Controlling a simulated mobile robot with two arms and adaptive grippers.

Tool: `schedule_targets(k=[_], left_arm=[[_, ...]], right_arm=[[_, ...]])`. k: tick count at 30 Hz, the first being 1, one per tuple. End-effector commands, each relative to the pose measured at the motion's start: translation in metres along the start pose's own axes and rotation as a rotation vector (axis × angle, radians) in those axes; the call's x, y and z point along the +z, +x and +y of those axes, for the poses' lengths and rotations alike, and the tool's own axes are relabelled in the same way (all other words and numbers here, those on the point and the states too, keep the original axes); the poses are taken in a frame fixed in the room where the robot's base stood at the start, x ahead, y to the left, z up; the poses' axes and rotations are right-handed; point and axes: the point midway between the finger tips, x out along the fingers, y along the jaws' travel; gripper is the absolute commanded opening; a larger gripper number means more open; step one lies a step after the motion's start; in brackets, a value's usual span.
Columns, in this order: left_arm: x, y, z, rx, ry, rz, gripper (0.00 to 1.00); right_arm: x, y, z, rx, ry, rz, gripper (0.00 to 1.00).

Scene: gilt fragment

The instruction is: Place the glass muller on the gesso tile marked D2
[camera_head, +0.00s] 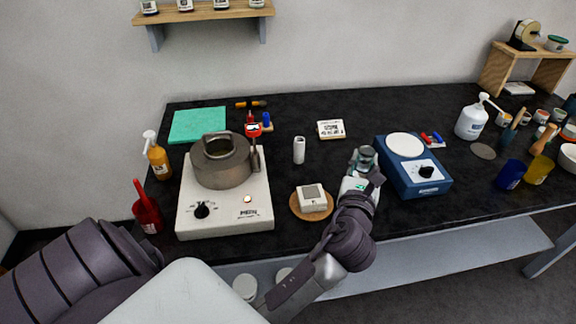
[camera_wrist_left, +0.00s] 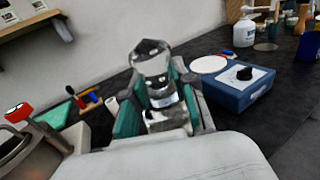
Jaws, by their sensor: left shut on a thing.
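My left gripper (camera_head: 363,166) is shut on the clear glass muller (camera_head: 366,155) and holds it up near the left side of the blue device. In the left wrist view the muller (camera_wrist_left: 152,62) stands between the teal-padded fingers, its faceted top showing above them. A white tile (camera_head: 330,129) with dark markings lies toward the back of the table, behind and left of the gripper. Its marking is too small to read. A whitish square block (camera_head: 312,195) sits on a round wooden board, left of my gripper. My right gripper is not in view.
A white hotplate (camera_head: 225,212) with a metal pot (camera_head: 222,168) stands at left. A blue device (camera_head: 428,180) with a white round top stands just right of the gripper. A white cylinder (camera_head: 299,150) stands near the tile. Bottles and cups crowd the right.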

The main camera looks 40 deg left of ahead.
Motion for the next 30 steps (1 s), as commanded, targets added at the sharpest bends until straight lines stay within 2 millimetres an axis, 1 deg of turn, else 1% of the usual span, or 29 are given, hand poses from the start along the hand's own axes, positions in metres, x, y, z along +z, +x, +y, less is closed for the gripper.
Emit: schedule_targets(k=[2, 4, 7, 10, 12, 14, 15, 17, 21, 23, 25, 27, 30], left_arm=[[-0.001, -0.002, 0.004, 0.000, 0.000, -0.001, 0.00], [-0.006, 0.000, 0.014, 0.001, 0.001, 0.001, 0.00], [-0.019, 0.003, 0.035, 0.003, 0.006, 0.002, 0.00], [-0.034, 0.007, 0.059, 0.003, 0.004, 0.003, 0.00], [-0.043, 0.009, 0.074, 0.001, 0.005, 0.001, 0.00], [-0.051, 0.012, 0.086, 0.001, 0.004, 0.001, 0.00], [-0.055, 0.013, 0.093, 0.001, 0.003, 0.002, 0.00], [-0.060, 0.015, 0.102, 0.001, 0.001, 0.000, 0.00], [-0.067, 0.017, 0.113, -0.001, -0.001, -0.001, 0.00], [-0.072, 0.017, 0.114, 0.000, -0.002, 0.000, 0.00], [-0.083, 0.017, 0.114, 0.001, -0.003, 0.002, 0.00], [-0.095, 0.017, 0.114, 0.001, -0.003, 0.003, 0.00], [-0.106, 0.017, 0.114, 0.001, -0.003, 0.001, 0.00]], right_arm=[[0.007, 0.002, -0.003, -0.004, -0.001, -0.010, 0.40], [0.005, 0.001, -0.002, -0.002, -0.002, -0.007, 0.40], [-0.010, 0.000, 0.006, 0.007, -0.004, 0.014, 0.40], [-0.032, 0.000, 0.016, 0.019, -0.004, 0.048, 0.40], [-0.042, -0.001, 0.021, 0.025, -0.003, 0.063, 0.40], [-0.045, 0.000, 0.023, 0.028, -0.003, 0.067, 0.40], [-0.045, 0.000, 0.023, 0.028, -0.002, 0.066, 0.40], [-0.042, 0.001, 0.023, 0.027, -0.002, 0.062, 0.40], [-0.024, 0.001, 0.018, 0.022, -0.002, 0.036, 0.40], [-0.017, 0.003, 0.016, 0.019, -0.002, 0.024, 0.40], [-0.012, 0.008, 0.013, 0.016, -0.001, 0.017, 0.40], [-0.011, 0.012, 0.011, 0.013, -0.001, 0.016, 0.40], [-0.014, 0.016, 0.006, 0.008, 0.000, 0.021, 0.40]])
